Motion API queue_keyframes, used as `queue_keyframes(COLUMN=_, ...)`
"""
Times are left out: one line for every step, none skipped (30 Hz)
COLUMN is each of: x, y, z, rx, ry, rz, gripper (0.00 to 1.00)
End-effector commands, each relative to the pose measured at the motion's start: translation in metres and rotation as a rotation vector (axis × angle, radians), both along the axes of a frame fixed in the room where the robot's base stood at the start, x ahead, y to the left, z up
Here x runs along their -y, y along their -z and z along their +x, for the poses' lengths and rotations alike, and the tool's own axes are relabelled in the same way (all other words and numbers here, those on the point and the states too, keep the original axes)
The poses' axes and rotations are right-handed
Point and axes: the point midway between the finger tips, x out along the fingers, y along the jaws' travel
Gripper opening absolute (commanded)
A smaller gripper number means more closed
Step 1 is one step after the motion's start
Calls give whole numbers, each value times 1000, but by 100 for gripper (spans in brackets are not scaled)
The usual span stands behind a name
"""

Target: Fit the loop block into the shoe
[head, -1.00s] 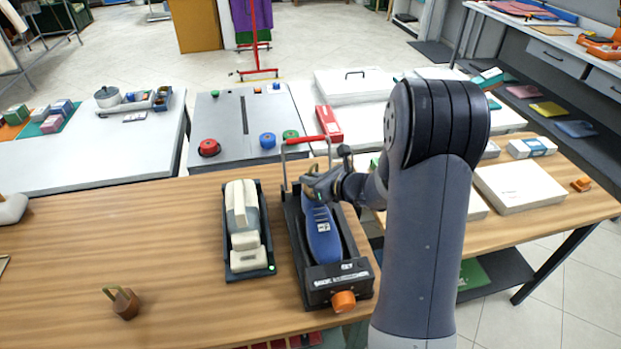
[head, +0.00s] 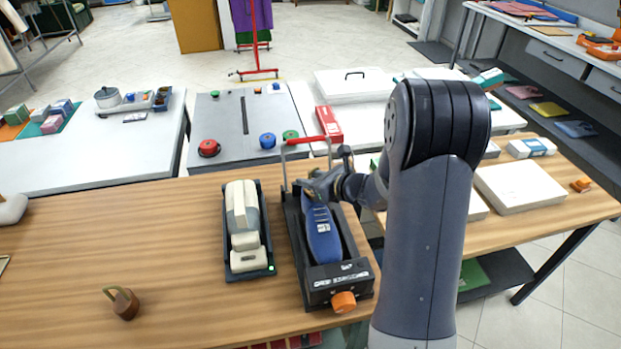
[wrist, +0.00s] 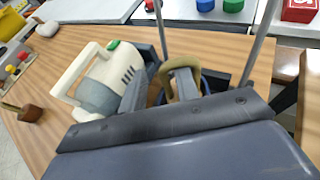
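A blue shoe (head: 322,232) lies in a black stand with a red-topped handle frame and an orange knob. My gripper (head: 318,185) is low over the shoe's far end. In the wrist view my gripper's fingers (wrist: 160,88) stand apart. A tan-olive loop (wrist: 178,66) shows at them, with one side between the fingers and the right finger in front of its opening. I see no firm grip on it. What lies under this loop is hidden. A brown block with an olive loop (head: 123,303) stands apart at the table's front left; it also shows in the wrist view (wrist: 30,113).
A cream-and-grey appliance (head: 242,218) in a dark tray sits just left of the stand. The handle frame (head: 305,140) rises close beside my gripper. A grey board with coloured knobs (head: 238,127) is behind. The table's left middle is clear.

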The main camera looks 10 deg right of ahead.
Motion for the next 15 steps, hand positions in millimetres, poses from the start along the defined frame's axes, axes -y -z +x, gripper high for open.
queue_keyframes(x=7, y=-4, z=-7, rx=3, ry=5, rz=-1, gripper=30)
queue_keyframes(x=10, y=-6, z=-12, rx=3, ry=5, rz=-2, gripper=30)
queue_keyframes(x=14, y=-10, z=-18, rx=4, ry=5, rz=-1, gripper=30)
queue_keyframes(x=18, y=-12, z=-24, rx=3, ry=5, rz=-2, gripper=30)
queue_keyframes(x=22, y=-15, z=-29, rx=4, ry=7, rz=-1, gripper=30)
queue_keyframes(x=27, y=-18, z=-36, rx=4, ry=6, rz=-2, gripper=30)
queue_keyframes(x=30, y=-21, z=-41, rx=5, ry=6, rz=-1, gripper=30)
queue_keyframes(x=33, y=-23, z=-46, rx=3, ry=5, rz=-2, gripper=30)
queue_keyframes(x=38, y=-27, z=-53, rx=5, ry=7, rz=-2, gripper=30)
queue_keyframes(x=42, y=-30, z=-58, rx=4, ry=6, rz=-1, gripper=30)
queue_keyframes(x=45, y=-32, z=-62, rx=4, ry=6, rz=-1, gripper=30)
queue_keyframes(x=48, y=-34, z=-68, rx=3, ry=7, rz=-1, gripper=30)
queue_keyframes(x=51, y=-36, z=-72, rx=3, ry=7, rz=-1, gripper=30)
queue_keyframes(x=53, y=-38, z=-75, rx=3, ry=4, rz=-1, gripper=30)
queue_keyframes(x=56, y=-40, z=-79, rx=3, ry=5, rz=-1, gripper=30)
